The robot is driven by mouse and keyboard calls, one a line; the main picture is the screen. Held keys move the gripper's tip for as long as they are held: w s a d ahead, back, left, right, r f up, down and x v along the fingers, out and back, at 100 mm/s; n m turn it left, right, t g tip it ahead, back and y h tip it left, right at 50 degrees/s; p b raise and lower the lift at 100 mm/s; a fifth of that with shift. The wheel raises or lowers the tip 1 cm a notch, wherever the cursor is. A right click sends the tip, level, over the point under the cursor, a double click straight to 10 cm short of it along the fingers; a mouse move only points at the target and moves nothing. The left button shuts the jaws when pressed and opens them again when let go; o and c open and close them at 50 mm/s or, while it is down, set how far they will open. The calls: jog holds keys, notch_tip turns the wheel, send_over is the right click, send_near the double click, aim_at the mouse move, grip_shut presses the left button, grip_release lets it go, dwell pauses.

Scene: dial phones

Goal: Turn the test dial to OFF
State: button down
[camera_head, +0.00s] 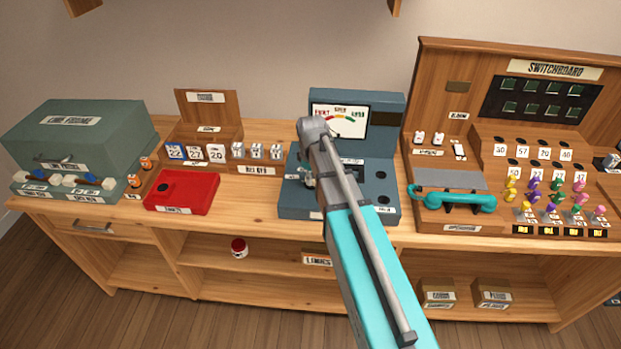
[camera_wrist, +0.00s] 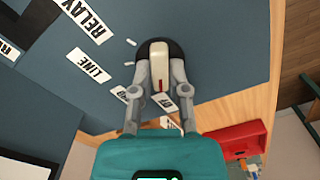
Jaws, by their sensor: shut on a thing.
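The test dial (camera_wrist: 159,50) is a cream bar knob on a black round base, on the blue-grey test set (camera_head: 292,212). A red mark shows at the knob's lower end in the wrist view, toward small partly hidden labels. My gripper (camera_wrist: 160,68) is shut on the knob, one finger on each side. In the head view my gripper (camera_head: 307,177) is at the left part of the test set, mostly hidden by my arm. A LINE label (camera_wrist: 90,64) lies left of the dial and a RELAY label (camera_wrist: 84,18) is farther up-left. I cannot read an OFF label.
A red tray (camera_head: 200,192) stands left of the test set. A meter (camera_head: 345,121) rises at its back. The switchboard (camera_head: 455,75) with a teal handset (camera_head: 452,200) is close on the right. A green case (camera_head: 80,140) stands far left.

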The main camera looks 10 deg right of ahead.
jog(key=shift+w+n, duration=0.2)
jog(key=shift+n, duration=0.4)
jog(key=c, duration=0.6)
grip_release()
jog(key=shift+s, duration=0.1)
jog(key=shift+r, duration=0.1)
